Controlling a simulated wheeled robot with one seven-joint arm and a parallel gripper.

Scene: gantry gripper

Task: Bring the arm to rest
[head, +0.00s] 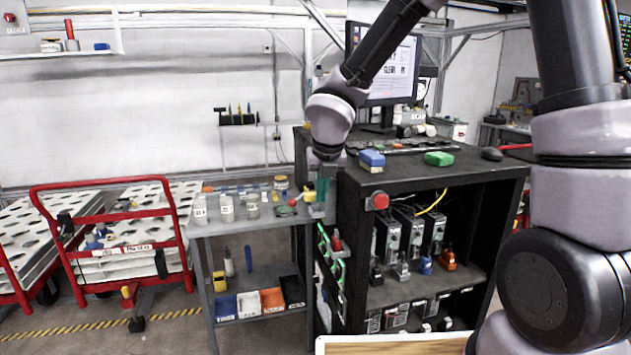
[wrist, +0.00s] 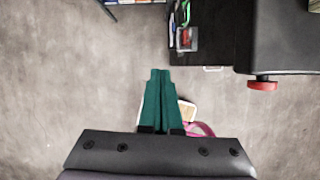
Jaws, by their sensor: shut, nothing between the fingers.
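My gripper (head: 321,188) hangs at the end of my arm in the head view, pointing down in front of the black cabinet's left side. Its green fingers (wrist: 159,100) show in the wrist view, pressed together with nothing between them. Bare grey floor lies under the fingertips in the wrist view. In the head view the fingers overlap the right end of the grey workbench, and I cannot tell the exact gap to the bench or the cabinet.
The black cabinet (head: 440,184) stands right of the gripper, with a red button (head: 381,201) on its front. It also shows in the wrist view (wrist: 210,35). The grey workbench (head: 240,226) with jars is at left. A red cart (head: 110,250) stands further left.

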